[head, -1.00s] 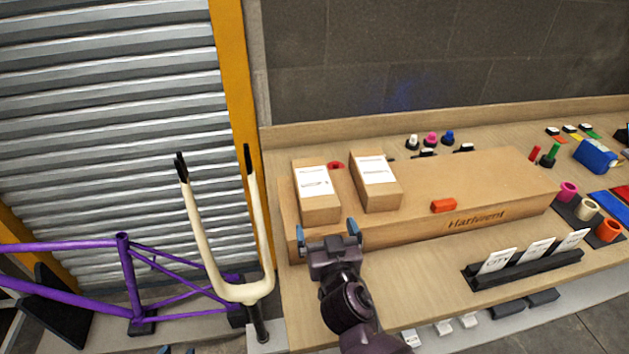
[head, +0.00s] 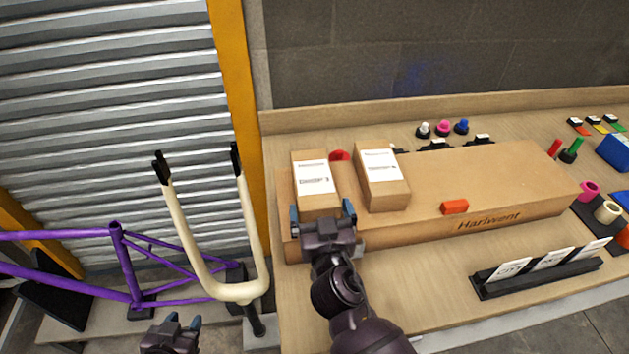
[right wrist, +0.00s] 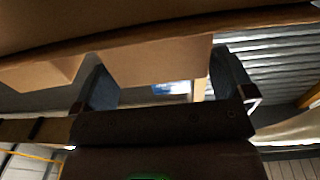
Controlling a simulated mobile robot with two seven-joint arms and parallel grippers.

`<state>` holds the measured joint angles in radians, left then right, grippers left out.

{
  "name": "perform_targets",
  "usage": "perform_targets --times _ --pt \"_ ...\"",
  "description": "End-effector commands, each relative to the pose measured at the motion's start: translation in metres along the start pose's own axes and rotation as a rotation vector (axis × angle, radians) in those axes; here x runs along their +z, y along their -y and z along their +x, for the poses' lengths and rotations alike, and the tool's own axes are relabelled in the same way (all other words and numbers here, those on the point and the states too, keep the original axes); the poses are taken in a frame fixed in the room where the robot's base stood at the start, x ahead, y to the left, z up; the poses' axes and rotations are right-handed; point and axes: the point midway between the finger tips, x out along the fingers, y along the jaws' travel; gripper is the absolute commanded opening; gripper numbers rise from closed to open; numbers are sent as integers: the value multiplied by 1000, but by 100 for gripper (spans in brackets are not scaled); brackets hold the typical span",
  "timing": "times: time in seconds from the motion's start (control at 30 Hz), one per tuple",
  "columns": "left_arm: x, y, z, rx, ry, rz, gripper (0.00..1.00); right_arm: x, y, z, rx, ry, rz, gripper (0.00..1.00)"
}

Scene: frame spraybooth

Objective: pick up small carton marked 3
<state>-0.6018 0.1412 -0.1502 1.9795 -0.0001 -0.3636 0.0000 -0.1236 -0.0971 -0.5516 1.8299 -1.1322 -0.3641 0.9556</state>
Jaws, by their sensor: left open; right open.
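Two small brown cartons with white labels lie on a long brown carton (head: 500,185). The left small carton (head: 316,200) and the right small carton (head: 384,190) have labels whose marks are too small to read, so I cannot tell which is marked 3. My right gripper (head: 322,212) is open at the near end of the left small carton, one finger to each side. In the right wrist view that carton (right wrist: 158,62) shows between the fingers; contact cannot be told. My left gripper (head: 182,322) is open and empty, low, left of the bench.
A cream fork (head: 238,292) and a purple frame (head: 120,265) stand left of the bench. An orange block (head: 454,206) lies on the long carton. A black card holder (head: 540,278) is at front right. A red round item (head: 340,155) sits behind, between the small cartons.

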Motion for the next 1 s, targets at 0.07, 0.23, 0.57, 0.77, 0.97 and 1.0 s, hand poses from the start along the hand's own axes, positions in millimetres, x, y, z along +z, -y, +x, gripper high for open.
perform_targets --times 0.07,0.23,0.57,0.77,0.97,1.0 --pt "1 0 -1 0 2 0 43 0 0 0 0 0 0 100" --pt "4 0 -2 -1 8 -1 43 0 0 0 0 0 1 77" --pt "4 0 -2 -1 7 -1 43 -1 0 0 0 -3 1 51" --pt "0 1 -4 -1 6 0 43 -13 0 1 1 -5 1 51" --pt "-6 2 -8 -1 8 0 43 -46 0 1 0 -7 3 51" --pt "-7 2 -9 -1 9 0 43 -54 0 0 0 -7 2 51"
